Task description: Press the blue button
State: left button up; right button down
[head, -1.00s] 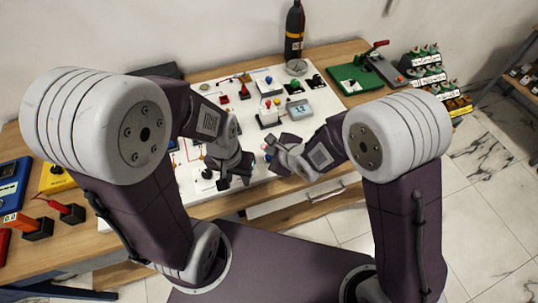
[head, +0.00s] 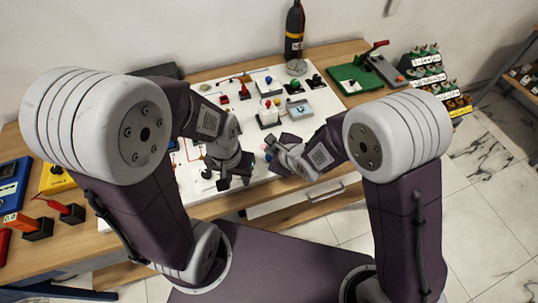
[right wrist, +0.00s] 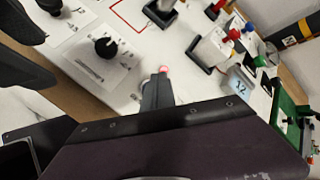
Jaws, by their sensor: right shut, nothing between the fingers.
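A blue button (head: 268,79) sits on top of a white box on the white board in the head view. A blue cap (right wrist: 249,27) also shows at the upper right of the right wrist view. My right gripper (head: 270,141) is shut and empty, low over the board's near part, well short of that box. In the right wrist view its fingertips (right wrist: 160,78) are beside a small pink-red knob (right wrist: 163,69); I cannot tell if they touch. My left gripper (head: 233,182) is lower left with its fingers apart, over the board's near edge.
A red button on a white block (head: 268,108) and a grey display box (head: 297,111) stand between my right gripper and the blue button. A green button (head: 295,85) is right of it. A black dial (right wrist: 106,47) lies near my right gripper. A dark bottle (head: 294,30) stands behind.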

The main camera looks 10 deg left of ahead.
dwell(0.3)
jog(key=shift+f, duration=0.45)
jog(key=shift+f+b, duration=0.45)
jog(key=shift+f, duration=0.05)
dwell(0.5)
dwell(0.3)
jog(key=shift+r+p, duration=0.95)
jog(key=shift+p, duration=0.05)
notch_tip(320, 180, up, 5)
jog(key=p, duration=0.5)
jog(key=shift+r, duration=0.1)
